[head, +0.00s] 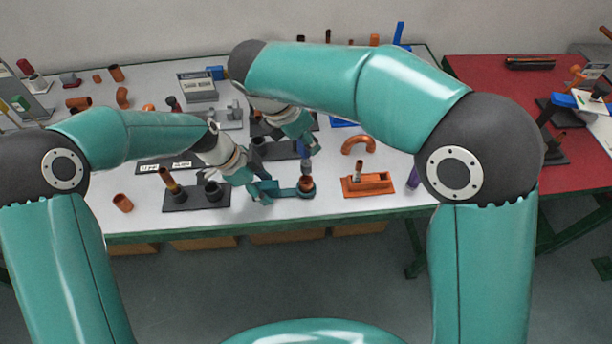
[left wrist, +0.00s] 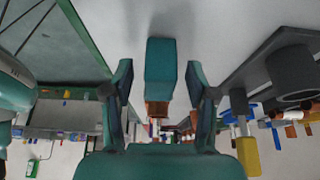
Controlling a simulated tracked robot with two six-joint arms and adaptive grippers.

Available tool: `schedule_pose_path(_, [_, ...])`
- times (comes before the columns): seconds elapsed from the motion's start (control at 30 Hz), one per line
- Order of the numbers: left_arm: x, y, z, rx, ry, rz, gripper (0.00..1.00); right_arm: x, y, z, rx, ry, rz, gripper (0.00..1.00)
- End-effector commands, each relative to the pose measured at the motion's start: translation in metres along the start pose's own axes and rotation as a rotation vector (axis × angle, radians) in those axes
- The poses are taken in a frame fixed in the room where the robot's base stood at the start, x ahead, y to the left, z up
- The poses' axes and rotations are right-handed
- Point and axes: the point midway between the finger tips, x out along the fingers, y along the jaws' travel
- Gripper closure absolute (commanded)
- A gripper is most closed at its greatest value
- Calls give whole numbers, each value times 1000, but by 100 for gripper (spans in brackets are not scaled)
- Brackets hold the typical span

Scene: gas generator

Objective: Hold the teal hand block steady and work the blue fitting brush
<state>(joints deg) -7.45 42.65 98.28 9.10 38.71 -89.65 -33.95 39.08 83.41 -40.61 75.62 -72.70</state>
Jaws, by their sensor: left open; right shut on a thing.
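The teal hand block (head: 284,192) lies near the front edge of the white table, with a copper fitting (head: 306,185) at its right end. In the left wrist view, the block (left wrist: 161,65) lies between the fingers of my left gripper (left wrist: 160,88), with a gap on both sides. My left gripper (head: 262,188) is open at the block's left end in the head view. My right gripper (head: 306,146) is shut on the blue fitting brush (head: 303,152). The brush is upright above the copper fitting; its lower end is hard to make out.
An orange block (head: 368,184) with an upright tool stands to the right, below a copper bend (head: 358,145). A dark stand (head: 196,197) with an orange-handled brush is to the left. A loose copper piece (head: 122,202) lies further left. A red table (head: 480,75) is at right.

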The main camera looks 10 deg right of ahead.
Motion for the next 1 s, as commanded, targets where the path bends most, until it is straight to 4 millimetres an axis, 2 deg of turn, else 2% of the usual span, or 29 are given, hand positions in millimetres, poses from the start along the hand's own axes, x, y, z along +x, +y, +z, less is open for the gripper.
schedule_pose_path(0.13, [-2,0,0,0,0,-1,43,0,0,0,0,0,0,97])
schedule_pose_path(0.27, [-12,-1,0,0,1,-3,43,0,0,0,0,0,0,97])
schedule_pose_path(0.7, [-94,-1,1,0,0,-4,43,0,0,0,0,0,0,97])
schedule_pose_path(0.83, [-110,-1,0,0,0,-2,43,0,0,0,0,0,0,97])
schedule_pose_path(1.0, [-119,-1,1,-1,0,0,43,0,0,0,0,0,0,97])
